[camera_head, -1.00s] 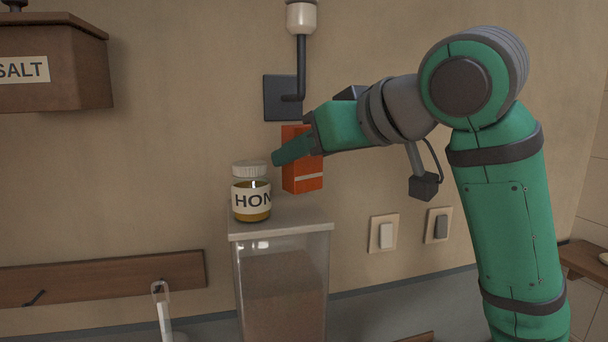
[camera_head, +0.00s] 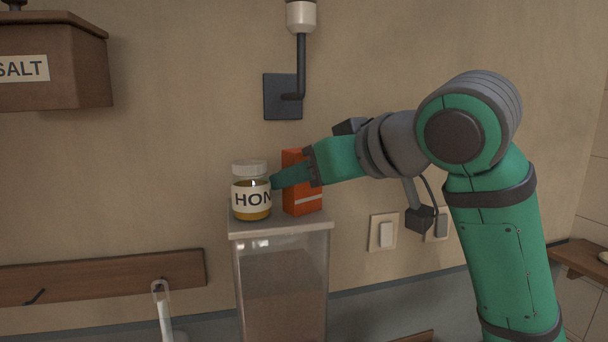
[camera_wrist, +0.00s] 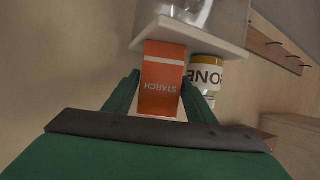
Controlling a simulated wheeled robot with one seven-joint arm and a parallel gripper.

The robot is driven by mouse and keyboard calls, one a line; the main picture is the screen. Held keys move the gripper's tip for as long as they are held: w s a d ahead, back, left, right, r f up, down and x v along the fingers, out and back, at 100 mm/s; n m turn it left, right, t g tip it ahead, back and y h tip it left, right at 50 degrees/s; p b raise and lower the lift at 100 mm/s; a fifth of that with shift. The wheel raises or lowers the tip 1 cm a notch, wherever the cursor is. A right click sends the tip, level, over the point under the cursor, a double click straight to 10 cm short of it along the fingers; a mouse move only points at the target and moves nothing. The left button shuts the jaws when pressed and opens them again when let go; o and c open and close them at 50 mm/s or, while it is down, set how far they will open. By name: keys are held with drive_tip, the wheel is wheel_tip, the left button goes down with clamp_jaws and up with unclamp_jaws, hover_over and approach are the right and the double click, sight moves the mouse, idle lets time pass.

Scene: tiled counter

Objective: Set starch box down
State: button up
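The orange-red starch box (camera_head: 303,203) is upright at the top of a clear container with a pale lid (camera_head: 280,229). Its base appears at the lid's level; I cannot tell whether it fully rests there. In the wrist view the starch box (camera_wrist: 162,80) sits between the two fingers of my gripper (camera_wrist: 160,98), its label upside down. My gripper (camera_head: 292,176) is shut on the box from the right, one finger crossing its front. The far finger is hidden in the head view.
A honey jar (camera_head: 251,192) stands on the same lid, close left of the box and near my fingertip. Wall switches (camera_head: 383,233) are at the right. A salt box (camera_head: 50,65) hangs upper left.

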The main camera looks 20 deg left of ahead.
drive_tip(key=shift+r, duration=0.2)
drive_tip(key=v, duration=1.2)
drive_tip(key=shift+f, duration=0.15)
